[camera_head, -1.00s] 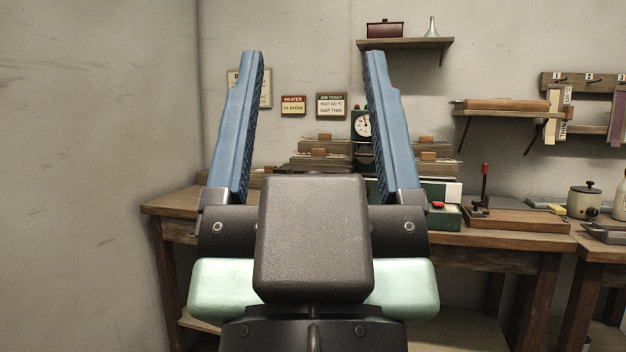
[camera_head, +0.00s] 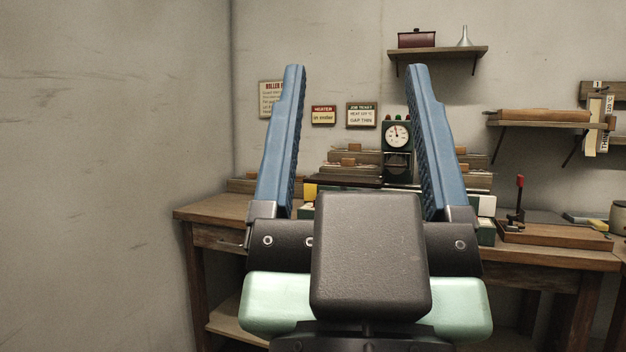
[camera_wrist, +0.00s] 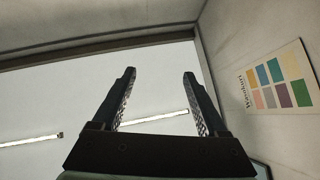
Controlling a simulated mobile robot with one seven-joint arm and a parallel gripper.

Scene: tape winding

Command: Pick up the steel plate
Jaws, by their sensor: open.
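My gripper (camera_head: 355,68) is open and empty in the head view, its two blue fingers pointing up in front of the workbench (camera_head: 205,205). In the wrist view my gripper (camera_wrist: 159,74) also shows open, with nothing between its fingers, against a pale ceiling. I cannot pick out the steel plate for certain in either view. A thin dark flat piece (camera_head: 343,182) lies on the bench behind the fingers, but I cannot tell what it is. My gripper hides much of the bench's middle.
A dial gauge unit (camera_head: 397,135) stands at the back of the bench. A wooden board (camera_head: 555,236) with a red-handled lever (camera_head: 519,195) is on the right. Wall shelves (camera_head: 437,53) hang above. A plain wall (camera_head: 110,170) closes the left side.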

